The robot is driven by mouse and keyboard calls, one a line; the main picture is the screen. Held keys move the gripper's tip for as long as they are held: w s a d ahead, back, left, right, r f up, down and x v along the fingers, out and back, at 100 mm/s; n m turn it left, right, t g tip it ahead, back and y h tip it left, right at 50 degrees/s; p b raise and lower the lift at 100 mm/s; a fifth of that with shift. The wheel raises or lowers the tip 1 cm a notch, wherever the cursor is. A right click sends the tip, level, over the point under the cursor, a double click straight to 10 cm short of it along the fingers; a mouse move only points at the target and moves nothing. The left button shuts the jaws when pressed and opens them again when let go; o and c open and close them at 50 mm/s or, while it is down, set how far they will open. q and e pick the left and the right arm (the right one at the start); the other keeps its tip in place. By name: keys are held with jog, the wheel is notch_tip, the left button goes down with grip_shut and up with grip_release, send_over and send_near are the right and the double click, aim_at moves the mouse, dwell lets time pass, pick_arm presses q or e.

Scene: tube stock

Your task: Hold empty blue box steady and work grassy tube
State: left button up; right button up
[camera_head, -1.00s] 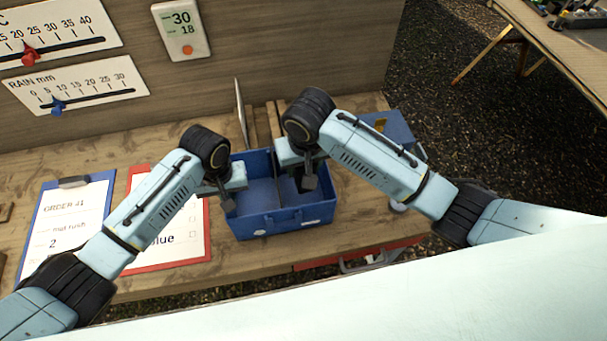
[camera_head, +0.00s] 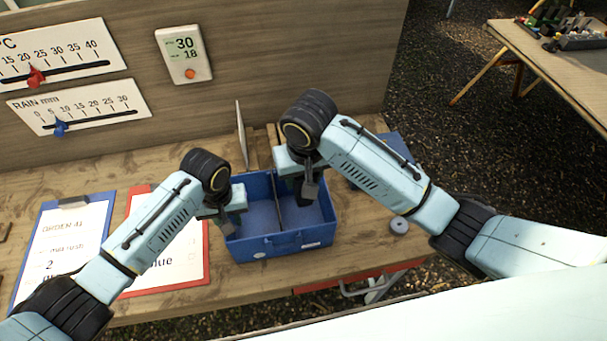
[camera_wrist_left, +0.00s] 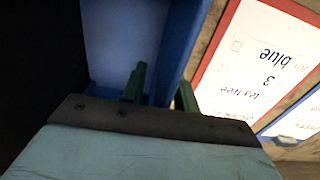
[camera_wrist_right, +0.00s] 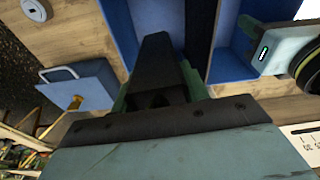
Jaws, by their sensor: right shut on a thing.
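The blue box (camera_head: 285,243) stands on the bench, split by a thin divider; no contents show in its visible parts. My left gripper (camera_head: 228,222) is at the box's left wall. In the left wrist view its two fingers (camera_wrist_left: 160,92) stand apart, one on each side of the wall. My right gripper (camera_head: 308,182) is above the right compartment, near the divider. In the right wrist view it is shut on a black tapered tube (camera_wrist_right: 155,65), with green fingers on both sides. No grassy leaves show; the tube's top is hidden.
A red clipboard (camera_head: 200,265) and a blue clipboard (camera_head: 75,202) lie left of the box. A smaller blue case (camera_head: 397,148) and a grey disc (camera_head: 399,227) are on the right. A wooden wall with gauges stands behind.

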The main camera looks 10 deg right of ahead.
pick_arm(q)
notch_tip(320, 180, up, 12)
dwell(0.5)
jog(key=shift+r, duration=0.1)
